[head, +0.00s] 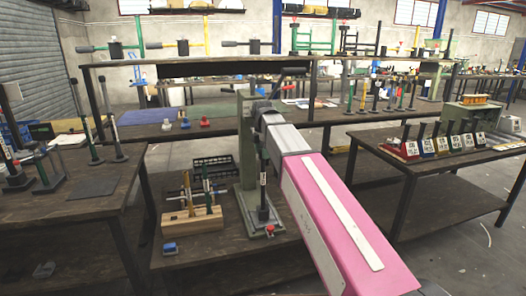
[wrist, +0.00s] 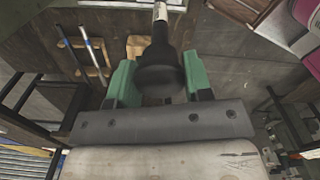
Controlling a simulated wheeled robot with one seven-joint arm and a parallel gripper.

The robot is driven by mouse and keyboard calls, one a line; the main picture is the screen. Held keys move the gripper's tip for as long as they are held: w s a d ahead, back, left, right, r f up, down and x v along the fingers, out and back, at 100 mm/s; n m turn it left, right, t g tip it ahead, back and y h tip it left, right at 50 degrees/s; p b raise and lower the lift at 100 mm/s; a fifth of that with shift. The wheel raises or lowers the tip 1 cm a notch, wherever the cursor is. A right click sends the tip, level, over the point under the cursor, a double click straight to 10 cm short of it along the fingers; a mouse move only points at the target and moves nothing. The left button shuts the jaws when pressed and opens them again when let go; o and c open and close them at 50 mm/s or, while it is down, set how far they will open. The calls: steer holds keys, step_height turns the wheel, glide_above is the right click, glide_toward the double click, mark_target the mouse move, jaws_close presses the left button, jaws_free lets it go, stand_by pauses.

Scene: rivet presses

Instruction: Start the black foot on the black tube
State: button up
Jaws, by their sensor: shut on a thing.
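My gripper (wrist: 158,82) has green fingers shut on a dark round piece, the black foot (wrist: 160,76), in the wrist view. The black tube (wrist: 160,14), with a white label, lines up with the foot's far side there. I cannot tell whether tube and foot touch or are joined. In the head view, the black tube (head: 263,183) stands upright at the green press (head: 245,150), its lower end at a dark piece on the press base. My gripper (head: 264,128) is above it, partly hidden by my arm; the foot cannot be made out there.
A wooden rack (head: 192,219) with upright tubes stands left of the press, with a black crate (head: 212,168) behind. A small blue block (head: 170,248) lies at the front left. A right-hand table (head: 420,160) holds labelled stands.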

steer(key=o, duration=1)
step_height(320, 180, up, 11)
steer(key=shift+f, duration=0.1)
